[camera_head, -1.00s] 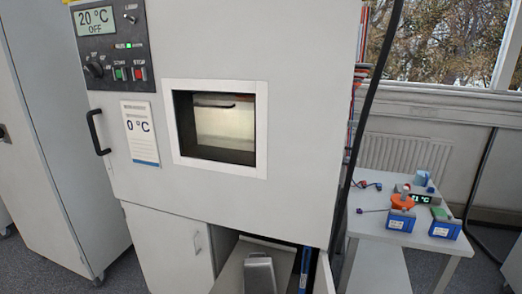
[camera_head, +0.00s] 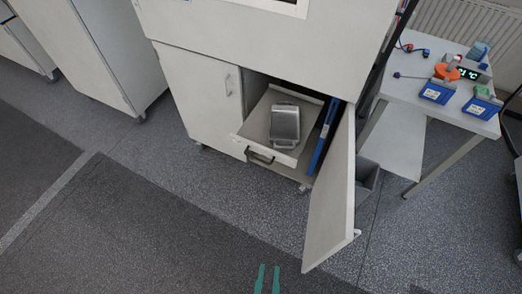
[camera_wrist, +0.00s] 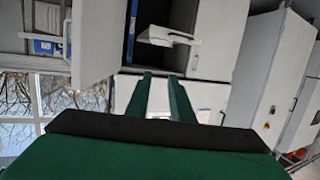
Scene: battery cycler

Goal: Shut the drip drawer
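The drip drawer (camera_head: 250,132) is a pale tray pulled partly out of the lower cabinet compartment. Its front carries a dark bar handle (camera_head: 259,156). A grey metal box (camera_head: 285,123) sits in the drawer. In the wrist view the drawer (camera_wrist: 160,36) shows beyond the fingertips, in a rotated picture. My gripper (camera_head: 268,268) is at the bottom edge of the head view, well in front of the drawer and apart from it. Its two green fingers (camera_wrist: 160,76) are spread with a gap between them, and nothing is visible there.
A cabinet door (camera_head: 333,190) stands open right of the drawer. A blue upright object (camera_head: 322,140) is inside the compartment beside it. The left door (camera_head: 203,100) is closed. A side table (camera_head: 440,82) holds blue devices. The floor (camera_head: 190,210) in front is clear.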

